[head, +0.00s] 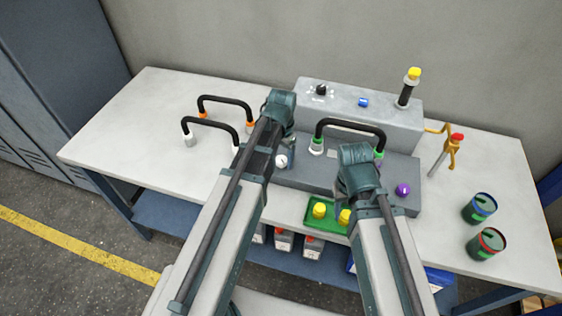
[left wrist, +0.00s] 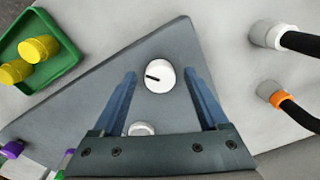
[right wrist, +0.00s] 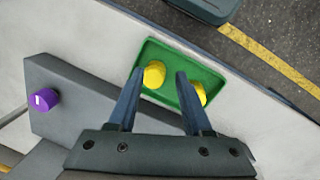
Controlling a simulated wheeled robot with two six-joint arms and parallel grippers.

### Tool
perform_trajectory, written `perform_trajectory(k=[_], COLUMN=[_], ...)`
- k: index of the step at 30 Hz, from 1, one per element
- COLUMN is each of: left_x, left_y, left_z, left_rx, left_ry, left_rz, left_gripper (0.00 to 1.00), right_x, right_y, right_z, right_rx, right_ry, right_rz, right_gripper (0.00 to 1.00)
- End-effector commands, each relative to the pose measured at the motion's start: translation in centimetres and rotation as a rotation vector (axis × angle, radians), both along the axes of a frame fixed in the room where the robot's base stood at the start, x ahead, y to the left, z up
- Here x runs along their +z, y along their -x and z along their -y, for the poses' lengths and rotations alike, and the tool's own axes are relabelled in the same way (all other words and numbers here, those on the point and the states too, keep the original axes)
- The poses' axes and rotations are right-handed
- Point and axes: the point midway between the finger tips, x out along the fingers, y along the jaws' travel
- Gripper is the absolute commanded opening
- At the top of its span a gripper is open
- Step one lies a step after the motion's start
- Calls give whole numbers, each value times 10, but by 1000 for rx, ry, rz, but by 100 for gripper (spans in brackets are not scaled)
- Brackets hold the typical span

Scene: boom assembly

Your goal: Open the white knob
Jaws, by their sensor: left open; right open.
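The white knob (head: 281,161) is on the sloped front of the grey console, close to its left end. In the left wrist view the knob (left wrist: 159,78) shows a dark pointer mark directed left. My left gripper (left wrist: 160,72) is open, with one finger on each side of the knob and a visible gap to both. In the head view my left wrist (head: 280,108) is above the console, its fingers mostly hidden. My right gripper (right wrist: 157,74) is open and empty above the green tray (right wrist: 188,103) with yellow pieces. Its fingers are mostly hidden in the head view.
A black handle (head: 350,124) with green ends stands right of the white knob. Two more black handles (head: 210,124) stand left. A purple knob (head: 403,189) is at the console's right. Cans (head: 487,243) stand at the table's right. The table's left end is clear.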

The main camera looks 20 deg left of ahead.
Motion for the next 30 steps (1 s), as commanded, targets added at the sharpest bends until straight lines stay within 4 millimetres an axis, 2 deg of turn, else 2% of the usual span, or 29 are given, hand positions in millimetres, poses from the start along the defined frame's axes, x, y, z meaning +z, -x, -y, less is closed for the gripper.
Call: perform_trajectory(k=[7,20,30], left_x=[0,0,0], left_y=[0,0,0], left_z=[0,0,0], left_rx=[0,0,51], left_ry=[0,0,-1], left_rz=[0,0,0], left_gripper=[77,0,0], right_x=[0,0,0], right_y=[0,0,0], right_z=[0,0,0], right_rx=[0,0,0], right_ry=[0,0,0], right_rz=[0,0,0], right_gripper=[50,50,50])
